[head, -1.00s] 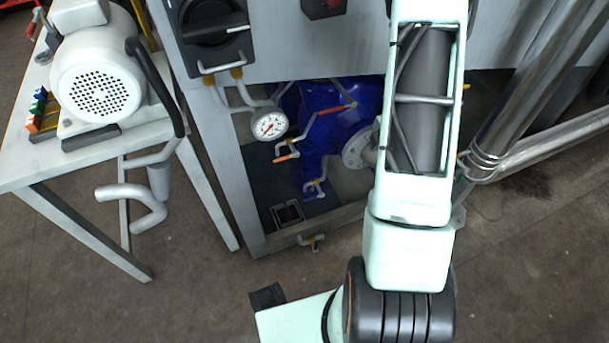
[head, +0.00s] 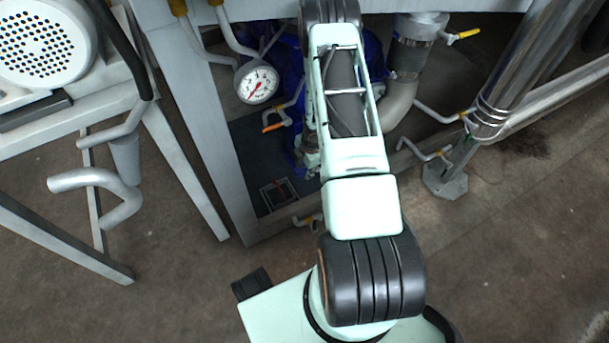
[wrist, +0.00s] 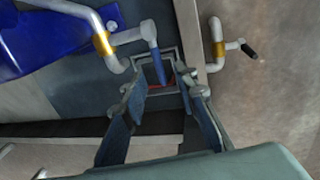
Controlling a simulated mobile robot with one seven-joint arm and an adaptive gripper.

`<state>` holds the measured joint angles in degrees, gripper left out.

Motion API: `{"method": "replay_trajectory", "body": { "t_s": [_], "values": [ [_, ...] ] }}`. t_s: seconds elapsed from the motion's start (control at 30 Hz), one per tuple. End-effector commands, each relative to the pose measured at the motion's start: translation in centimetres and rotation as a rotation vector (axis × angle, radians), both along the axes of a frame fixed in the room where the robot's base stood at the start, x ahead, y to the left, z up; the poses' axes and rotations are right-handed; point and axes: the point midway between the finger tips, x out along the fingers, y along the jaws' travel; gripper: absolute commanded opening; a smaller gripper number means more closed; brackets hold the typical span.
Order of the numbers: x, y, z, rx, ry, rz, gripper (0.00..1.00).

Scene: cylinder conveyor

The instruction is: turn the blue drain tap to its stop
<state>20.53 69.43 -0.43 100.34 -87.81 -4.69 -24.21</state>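The blue drain tap's lever (wrist: 155,60) shows in the wrist view, on a white pipe fitting under the blue tank. It points down the picture, toward the square floor drain (wrist: 157,74). My gripper (wrist: 162,90) is open, its two fingers spread to either side, with the lever's lower end in line with the gap. Nothing is held, and I cannot tell whether a finger touches the lever. In the head view my arm hides most of the gripper and the tap.
A pressure gauge (head: 256,82) and an orange-handled tap (head: 275,126) are left of my arm. A black-handled tap (wrist: 245,48) sits outside the frame rail (wrist: 188,35). Yellow-handled tap (head: 466,34) and steel pipes stand right. The floor in front is clear.

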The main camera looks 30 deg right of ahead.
Motion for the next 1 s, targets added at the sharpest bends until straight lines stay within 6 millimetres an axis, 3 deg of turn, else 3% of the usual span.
{"method": "replay_trajectory", "body": {
  "t_s": [0.03,0.2,0.57,0.8,1.0],
  "values": [
    [0.1,0.0,-1.2,0.0,0.001,0.001,0.27],
    [0.5,0.0,-2.6,0.0,0.0,-0.001,0.27],
    [0.6,0.0,-2.9,0.0,0.0,0.0,0.27],
    [0.6,0.0,-2.9,0.0,0.0,0.0,0.01],
    [0.6,0.0,-2.9,0.0,-0.001,0.0,0.0]
  ]
}}
